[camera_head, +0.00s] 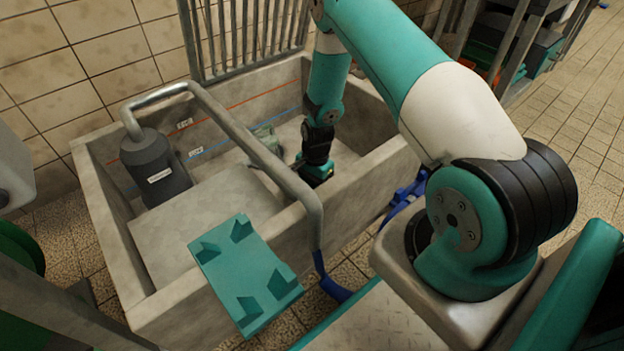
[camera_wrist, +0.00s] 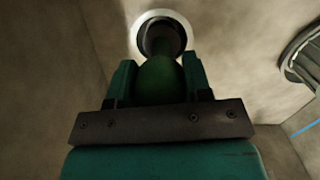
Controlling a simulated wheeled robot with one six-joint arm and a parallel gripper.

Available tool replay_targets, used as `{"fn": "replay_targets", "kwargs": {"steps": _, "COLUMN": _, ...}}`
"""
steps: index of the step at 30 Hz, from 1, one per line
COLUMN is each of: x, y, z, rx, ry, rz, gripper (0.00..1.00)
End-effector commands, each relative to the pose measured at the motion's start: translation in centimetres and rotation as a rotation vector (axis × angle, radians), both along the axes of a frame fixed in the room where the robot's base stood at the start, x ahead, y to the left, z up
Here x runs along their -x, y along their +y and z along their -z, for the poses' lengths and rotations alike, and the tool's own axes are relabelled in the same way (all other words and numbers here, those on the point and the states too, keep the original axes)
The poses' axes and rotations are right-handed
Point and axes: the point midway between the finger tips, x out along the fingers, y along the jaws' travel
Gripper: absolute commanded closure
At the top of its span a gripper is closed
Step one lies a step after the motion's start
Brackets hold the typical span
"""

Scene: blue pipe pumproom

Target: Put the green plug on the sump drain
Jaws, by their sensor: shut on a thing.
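My gripper (camera_head: 315,172) reaches down into the concrete sump (camera_head: 110,240), near its right-hand wall. In the wrist view my gripper (camera_wrist: 160,82) is shut on the green plug (camera_wrist: 160,85), whose rounded body shows between the two fingers. The sump drain (camera_wrist: 162,18), a dark round opening with a pale ring, lies just beyond the plug in that view. The plug's far end overlaps the drain's dark opening in the picture; I cannot tell whether they touch. In the head view the plug and drain are hidden by my gripper and the wall.
A dark grey pump (camera_head: 155,170) stands at the sump's left. A teal bracketed plate (camera_head: 240,265) sits at the front wall.

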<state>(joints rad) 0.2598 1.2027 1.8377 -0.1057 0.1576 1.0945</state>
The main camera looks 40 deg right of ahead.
Motion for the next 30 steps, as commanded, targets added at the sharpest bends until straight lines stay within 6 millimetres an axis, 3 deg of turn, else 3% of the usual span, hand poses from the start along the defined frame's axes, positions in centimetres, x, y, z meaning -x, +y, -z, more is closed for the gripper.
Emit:
{"fn": "replay_targets", "kwargs": {"steps": 11, "x": -0.1, "y": -0.1, "z": 0.3, "rx": -0.001, "ry": -0.002, "rz": 0.000, "gripper": 0.79}}
{"fn": "replay_targets", "kwargs": {"steps": 12, "x": -0.1, "y": 0.0, "z": 0.3, "rx": -0.001, "ry": -0.002, "rz": -0.001, "gripper": 0.45}}
{"fn": "replay_targets", "kwargs": {"steps": 15, "x": -0.1, "y": 0.0, "z": 0.3, "rx": -0.001, "ry": -0.002, "rz": -0.001, "gripper": 0.25}}
{"fn": "replay_targets", "kwargs": {"steps": 25, "x": -0.1, "y": -0.1, "z": -0.2, "rx": -0.001, "ry": -0.002, "rz": -0.001, "gripper": 0.25}}
{"fn": "replay_targets", "kwargs": {"steps": 30, "x": -0.2, "y": -0.3, "z": -3.1, "rx": -0.001, "ry": -0.002, "rz": -0.001, "gripper": 0.25}}
